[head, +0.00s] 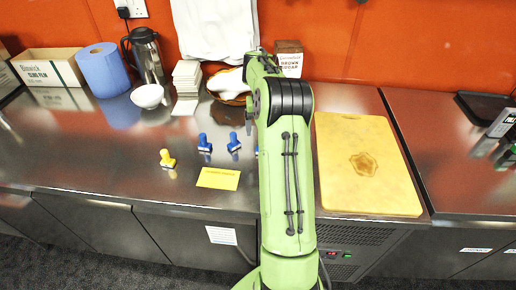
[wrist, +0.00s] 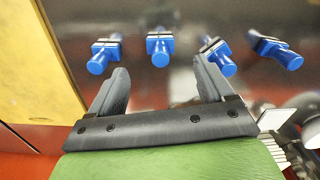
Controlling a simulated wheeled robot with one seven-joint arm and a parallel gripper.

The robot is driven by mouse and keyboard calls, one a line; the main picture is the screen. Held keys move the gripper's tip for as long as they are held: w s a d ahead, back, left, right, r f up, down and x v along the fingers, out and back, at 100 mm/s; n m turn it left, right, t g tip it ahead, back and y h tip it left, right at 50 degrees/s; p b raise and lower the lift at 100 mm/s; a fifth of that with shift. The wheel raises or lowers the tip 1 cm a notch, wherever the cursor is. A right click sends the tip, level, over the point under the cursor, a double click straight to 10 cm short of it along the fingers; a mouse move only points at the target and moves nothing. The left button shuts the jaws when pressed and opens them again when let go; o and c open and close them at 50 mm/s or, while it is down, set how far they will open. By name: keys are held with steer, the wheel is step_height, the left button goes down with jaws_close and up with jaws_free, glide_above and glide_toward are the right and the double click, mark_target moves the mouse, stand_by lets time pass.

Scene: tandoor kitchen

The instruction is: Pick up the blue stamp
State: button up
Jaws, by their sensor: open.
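Several blue stamps stand in a rough row on the steel counter. In the head view one blue stamp (head: 204,142) and another (head: 234,142) are clear, and a blue edge (head: 257,151) shows beside my arm. In the wrist view there is a left blue stamp (wrist: 102,53), a second (wrist: 160,46), a third (wrist: 217,55) and a right one (wrist: 275,49). My gripper (wrist: 162,76) is open and empty, its fingers pointing toward the row. The second stamp lies in line with the gap, beyond the fingertips. My arm hides part of the row in the head view.
A yellow stamp (head: 167,158) and a yellow card (head: 218,179) are near the front. A yellow cutting board (head: 365,185) lies right of my arm. A white bowl (head: 148,97), stacked white items (head: 187,77), a jug (head: 147,55) and a blue roll (head: 102,70) stand at the back left.

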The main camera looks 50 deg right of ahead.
step_height(320, 180, down, 9)
steer(key=shift+b, duration=1.1)
steer(key=shift+r, duration=0.1)
steer(key=c, duration=1.1)
step_height(320, 180, up, 10)
steer(key=p, duration=0.3)
steer(key=o, duration=0.4)
steer(key=shift+c, duration=1.2)
steer(key=shift+o, duration=1.2)
steer(key=shift+c, duration=1.1)
steer(key=shift+w+a, duration=0.1)
